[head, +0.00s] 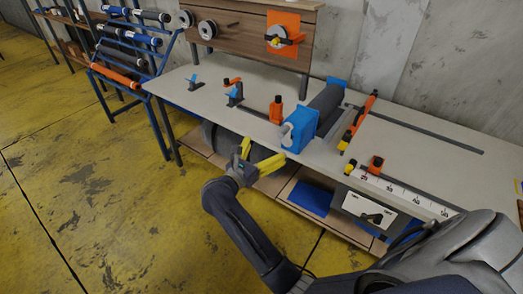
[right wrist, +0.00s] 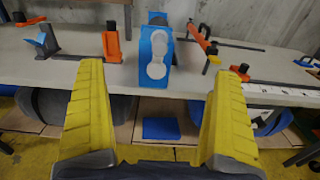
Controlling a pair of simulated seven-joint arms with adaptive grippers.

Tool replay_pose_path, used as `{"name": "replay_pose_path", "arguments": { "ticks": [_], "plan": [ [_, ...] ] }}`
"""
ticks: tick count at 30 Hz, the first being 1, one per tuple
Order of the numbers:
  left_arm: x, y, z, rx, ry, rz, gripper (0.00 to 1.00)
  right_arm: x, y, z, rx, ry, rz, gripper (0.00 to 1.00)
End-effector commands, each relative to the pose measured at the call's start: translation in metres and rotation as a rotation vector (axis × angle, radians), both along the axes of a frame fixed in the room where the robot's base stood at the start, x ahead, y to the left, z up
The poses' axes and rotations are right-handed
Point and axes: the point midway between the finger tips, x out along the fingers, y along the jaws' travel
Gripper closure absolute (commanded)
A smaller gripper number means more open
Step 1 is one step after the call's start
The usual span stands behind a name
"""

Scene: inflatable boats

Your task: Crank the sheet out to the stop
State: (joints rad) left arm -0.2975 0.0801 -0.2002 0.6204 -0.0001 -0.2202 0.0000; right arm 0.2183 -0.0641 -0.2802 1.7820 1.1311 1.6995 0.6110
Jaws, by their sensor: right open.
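A blue block (head: 301,128) stands near the front edge of the workbench, with a white crank (head: 287,133) on its front face. The crank also shows in the right wrist view (right wrist: 157,54), between and beyond the fingers. A dark grey roll (head: 327,103) lies behind the block. I cannot tell how far any sheet is out. My right gripper (head: 262,154), with yellow fingers, is open and empty in front of the bench edge, apart from the crank. My left gripper is not in view.
An orange upright clamp (head: 276,110) stands left of the block. Right of it are an orange-and-yellow lever (head: 358,122), a small orange block (head: 376,164) and a white ruler strip (head: 400,189). A shelf (head: 265,182) with rolls lies below the bench (head: 210,95).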

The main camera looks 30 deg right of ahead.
Motion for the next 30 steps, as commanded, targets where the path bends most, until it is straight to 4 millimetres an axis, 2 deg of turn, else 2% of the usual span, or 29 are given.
{"name": "replay_pose_path", "arguments": {
  "ticks": [5, 30],
  "plan": [
    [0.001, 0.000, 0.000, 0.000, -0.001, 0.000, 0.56, 0.005, -0.010, 0.001, -0.004, -0.002, 0.001, 0.00],
    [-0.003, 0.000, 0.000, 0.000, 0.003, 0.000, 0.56, 0.042, -0.084, 0.001, -0.007, 0.000, 0.000, 0.00]
  ]
}}
